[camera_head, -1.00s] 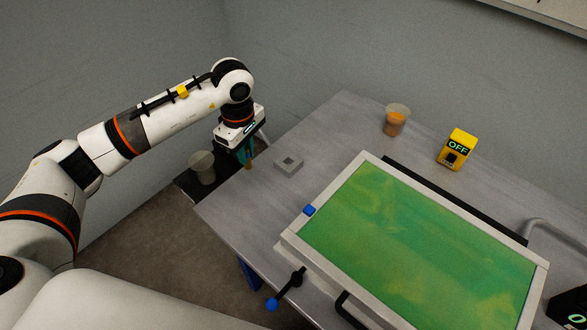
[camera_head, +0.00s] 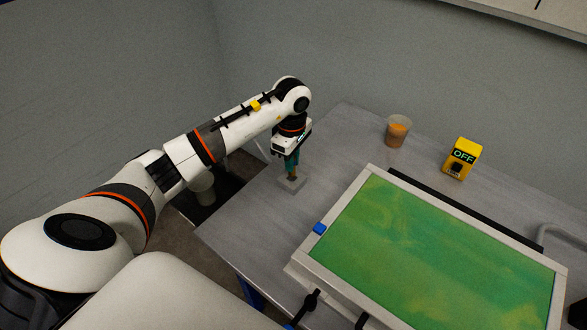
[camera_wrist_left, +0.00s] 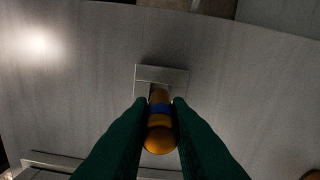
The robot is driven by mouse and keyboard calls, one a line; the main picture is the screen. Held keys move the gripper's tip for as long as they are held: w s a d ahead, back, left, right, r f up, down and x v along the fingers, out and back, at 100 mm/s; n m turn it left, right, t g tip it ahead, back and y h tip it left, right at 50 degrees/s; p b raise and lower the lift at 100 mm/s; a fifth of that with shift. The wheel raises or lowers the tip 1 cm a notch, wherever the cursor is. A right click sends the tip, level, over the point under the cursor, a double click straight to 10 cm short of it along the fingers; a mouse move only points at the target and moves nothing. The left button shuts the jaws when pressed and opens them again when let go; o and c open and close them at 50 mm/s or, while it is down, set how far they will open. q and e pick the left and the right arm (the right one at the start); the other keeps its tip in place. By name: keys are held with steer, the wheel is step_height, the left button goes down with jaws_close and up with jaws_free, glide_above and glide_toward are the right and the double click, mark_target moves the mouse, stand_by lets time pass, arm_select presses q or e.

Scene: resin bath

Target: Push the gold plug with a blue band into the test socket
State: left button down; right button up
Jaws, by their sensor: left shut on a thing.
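The gold plug with a blue band (camera_wrist_left: 160,136) is between the green fingers of my left gripper (camera_wrist_left: 159,110), which is shut on it. In the head view my left gripper (camera_head: 292,170) points down directly over the test socket (camera_head: 292,185), a small grey block on the table. The socket also shows in the left wrist view (camera_wrist_left: 162,74), with the plug's far end overlapping its opening. I cannot tell whether the plug tip is inside the opening or just above it. My right gripper is not in view.
A framed bath of green resin (camera_head: 308,258) fills the table's right side. A cup of orange stuff (camera_head: 397,132) and a yellow box reading OFF (camera_head: 462,158) stand behind it. A clear cup (camera_head: 203,190) stands left of the table. The table (camera_head: 245,220) around the socket is clear.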

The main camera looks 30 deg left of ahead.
mark_target(292, 175)
arm_select(q)
step_height(292, 175, down, 3)
steer(key=shift+f, duration=0.35)
steer(key=shift+f, duration=0.1)
steer(key=c, duration=1.8)
jaws_free()
steer(key=shift+f, duration=0.1)
steer(key=o, duration=0.5)
steer(key=shift+c, duration=0.2)
